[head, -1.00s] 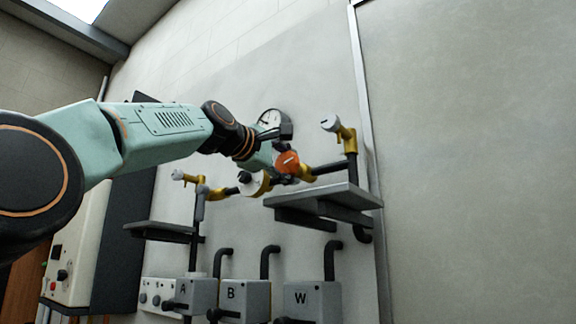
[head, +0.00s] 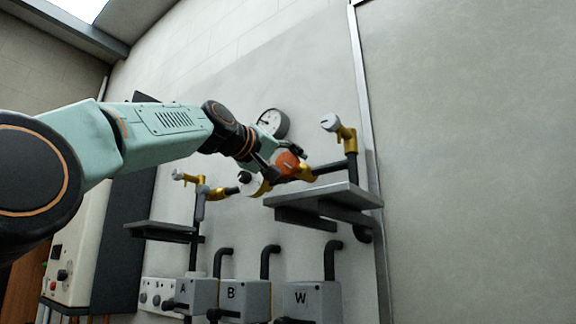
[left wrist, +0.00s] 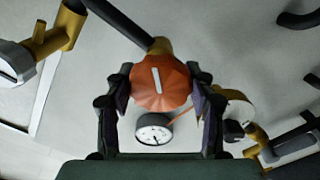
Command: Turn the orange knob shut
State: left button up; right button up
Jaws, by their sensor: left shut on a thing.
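The orange knob (head: 287,162) sits on a brass valve body (head: 305,172) on the pipe in the head view. In the left wrist view the knob (left wrist: 160,84) faces me, its white line running nearly up and down the picture. My left gripper (head: 281,162) is shut on the knob. In the left wrist view its dark fingers (left wrist: 159,92) lie on the knob's left and right sides. In the head view the gripper covers part of the knob. My right gripper is not in view.
A pressure gauge (head: 272,123) is on the wall just behind the gripper. A white-capped valve (head: 331,122) stands to the right, another white-capped one (head: 179,175) to the left. A grey shelf (head: 350,193) juts out below. Boxes marked A, B and W are lower down.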

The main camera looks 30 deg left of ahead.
pick_arm(q)
jog(key=m, duration=0.4)
jog(key=shift+m, duration=0.3)
jog(key=m, duration=0.3)
jog(key=shift+m, duration=0.3)
jog(key=m, duration=0.4)
jog(key=shift+m, duration=0.3)
jog(key=m, duration=0.3)
jog(key=shift+m, duration=0.3)
jog(key=m, duration=1.1)
jog(key=shift+m, duration=0.4)
jog(key=o, duration=1.2)
